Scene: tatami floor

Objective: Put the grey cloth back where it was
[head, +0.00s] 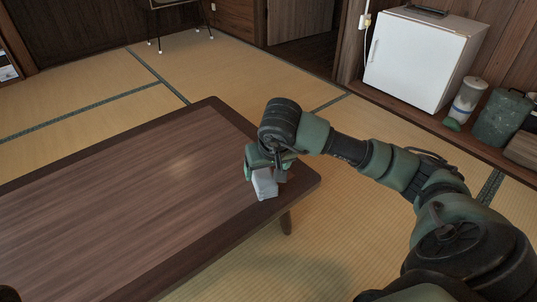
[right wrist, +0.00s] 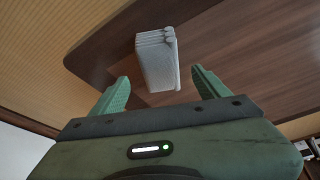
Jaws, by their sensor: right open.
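The grey cloth (head: 264,184) is a small folded block on the low wooden table (head: 130,200), near the table's right corner. In the right wrist view the cloth (right wrist: 157,60) shows its stacked folds, and it lies just beyond the fingertips, between their lines. My right gripper (head: 266,168) is right at the cloth in the head view, pointing down at the table. In the right wrist view its two green fingers (right wrist: 160,85) are spread apart with nothing between the tips. My left gripper is not in view.
The rest of the tabletop is bare. Tatami floor lies around the table. A white fridge (head: 420,58) stands at the back right, beside a white canister (head: 467,100) and a dark green bin (head: 502,117). A doorway (head: 300,38) opens at the back.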

